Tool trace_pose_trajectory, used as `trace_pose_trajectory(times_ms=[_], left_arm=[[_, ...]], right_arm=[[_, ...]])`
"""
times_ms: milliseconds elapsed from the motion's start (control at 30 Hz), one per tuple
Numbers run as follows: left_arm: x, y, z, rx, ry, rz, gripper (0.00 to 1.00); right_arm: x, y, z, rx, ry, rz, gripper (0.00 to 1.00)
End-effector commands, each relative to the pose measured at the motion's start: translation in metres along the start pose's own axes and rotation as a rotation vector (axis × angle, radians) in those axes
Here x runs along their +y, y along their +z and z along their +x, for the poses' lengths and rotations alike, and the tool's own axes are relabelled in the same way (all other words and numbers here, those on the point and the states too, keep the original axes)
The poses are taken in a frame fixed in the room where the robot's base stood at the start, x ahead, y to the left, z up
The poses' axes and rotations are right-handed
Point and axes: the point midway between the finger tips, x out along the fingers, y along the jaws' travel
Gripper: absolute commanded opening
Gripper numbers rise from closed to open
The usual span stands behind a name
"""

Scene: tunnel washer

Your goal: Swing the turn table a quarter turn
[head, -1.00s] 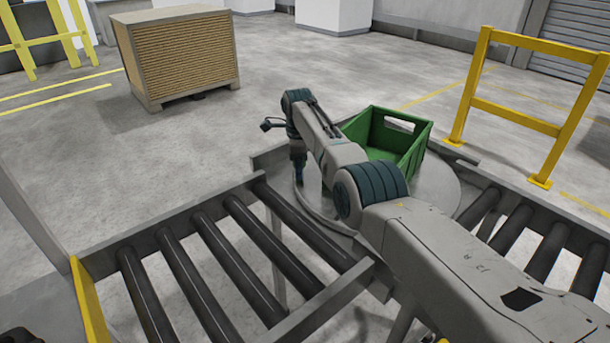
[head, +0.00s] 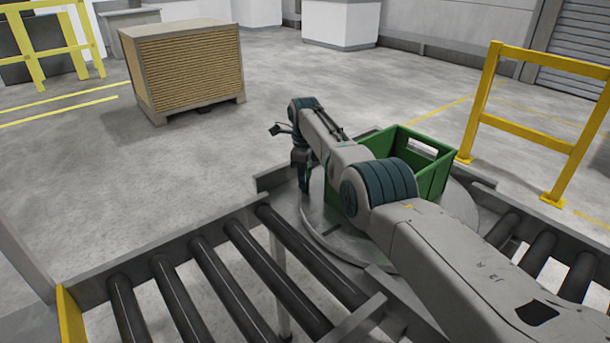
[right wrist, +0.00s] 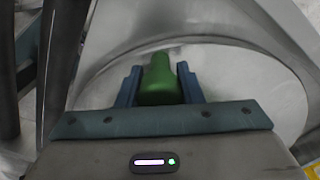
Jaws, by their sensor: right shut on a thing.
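The turn table (head: 460,207) is a round grey metal disc between two roller conveyors. A green open crate (head: 433,172) stands on it, partly hidden behind my right arm. My right gripper (head: 304,188) points down at the disc's left edge. In the right wrist view the two blue fingers of my right gripper (right wrist: 159,88) are shut on an upright green handle (right wrist: 159,78) near the edge of the disc. The middle of the disc is hidden by my arm in the head view. My left gripper is not in view.
A roller conveyor (head: 235,262) lies at front left, another (head: 540,255) at right. A yellow guard rail (head: 535,130) stands behind the right one. A brown slatted box (head: 187,70) stands at back left. The floor between is clear.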

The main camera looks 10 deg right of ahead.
Motion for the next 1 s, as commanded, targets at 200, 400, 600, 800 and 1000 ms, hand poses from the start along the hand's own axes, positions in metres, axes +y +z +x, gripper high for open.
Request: trace_pose_trajectory(times_ms=[200, 400, 600, 800, 1000], left_arm=[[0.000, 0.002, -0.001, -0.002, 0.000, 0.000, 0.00], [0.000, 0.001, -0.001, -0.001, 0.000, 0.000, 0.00], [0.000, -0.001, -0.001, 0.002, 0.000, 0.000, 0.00], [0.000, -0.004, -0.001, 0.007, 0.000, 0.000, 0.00], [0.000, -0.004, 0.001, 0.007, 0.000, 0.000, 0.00]], right_arm=[[-0.004, 0.001, -0.008, -0.008, -0.016, 0.006, 0.00], [-0.005, 0.001, -0.009, -0.008, -0.017, 0.007, 0.45], [-0.003, 0.000, -0.006, -0.005, -0.012, 0.005, 0.55], [-0.003, 0.000, -0.008, -0.004, -0.010, 0.004, 0.55], [-0.003, 0.001, -0.037, -0.006, -0.013, 0.004, 0.55]])
